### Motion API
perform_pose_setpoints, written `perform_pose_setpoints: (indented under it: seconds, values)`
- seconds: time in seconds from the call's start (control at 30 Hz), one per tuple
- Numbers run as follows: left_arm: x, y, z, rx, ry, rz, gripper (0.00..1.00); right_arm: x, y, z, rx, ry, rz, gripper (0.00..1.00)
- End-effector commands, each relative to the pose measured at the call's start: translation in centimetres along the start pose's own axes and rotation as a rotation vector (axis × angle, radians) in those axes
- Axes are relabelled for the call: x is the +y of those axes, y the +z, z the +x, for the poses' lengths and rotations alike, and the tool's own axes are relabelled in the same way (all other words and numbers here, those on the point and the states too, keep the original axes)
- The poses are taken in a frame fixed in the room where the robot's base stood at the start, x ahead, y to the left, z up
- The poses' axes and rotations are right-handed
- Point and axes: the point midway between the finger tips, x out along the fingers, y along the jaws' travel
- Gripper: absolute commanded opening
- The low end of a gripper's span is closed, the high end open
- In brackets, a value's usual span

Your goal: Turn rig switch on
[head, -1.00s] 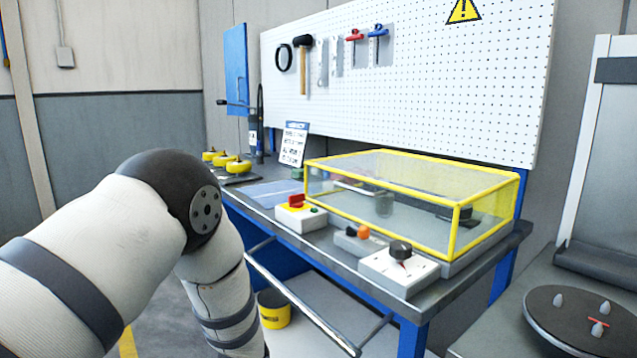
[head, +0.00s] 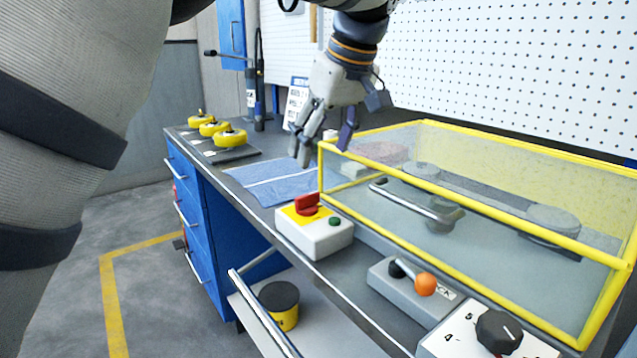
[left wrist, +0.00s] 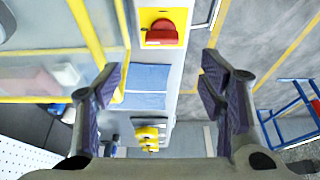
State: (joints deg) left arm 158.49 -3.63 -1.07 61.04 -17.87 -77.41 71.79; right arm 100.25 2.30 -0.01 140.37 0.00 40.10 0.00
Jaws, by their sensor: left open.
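The rig switch is a white box (head: 312,236) with a red rotary handle (head: 307,203) on a yellow plate and a green button (head: 334,221). It sits at the bench's front edge, left of the yellow-framed guard. In the left wrist view the red handle (left wrist: 161,33) shows at top centre, between and beyond the fingers. My left gripper (head: 322,150) is open and empty, pointing down above the bench, behind and above the switch box and apart from it. It also shows in the left wrist view (left wrist: 165,90). My right gripper is not in view.
The yellow-framed clear guard (head: 480,205) stands close to the right of my left gripper. A lever box (head: 412,288) and a dial box (head: 497,335) sit in front of it. A blue cloth (head: 272,181) and yellow-topped pieces (head: 229,137) lie left on the bench.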

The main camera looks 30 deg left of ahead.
Motion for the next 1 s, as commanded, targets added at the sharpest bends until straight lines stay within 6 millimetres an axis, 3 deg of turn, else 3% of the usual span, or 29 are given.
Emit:
perform_pose_setpoints:
  seconds: [0.2,0.4,0.77,1.0]
  values:
    - [-0.1,0.1,5.7,-0.005,-0.002,0.002,0.63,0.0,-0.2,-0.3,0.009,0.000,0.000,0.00]
    - [-0.1,0.1,9.5,-0.003,-0.001,0.003,0.63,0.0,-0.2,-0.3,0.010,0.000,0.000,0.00]
    - [0.0,0.1,10.5,-0.001,0.001,0.003,0.63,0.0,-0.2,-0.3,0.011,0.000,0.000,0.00]
    - [0.0,0.1,10.5,-0.002,0.001,0.003,0.15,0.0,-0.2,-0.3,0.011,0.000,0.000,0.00]
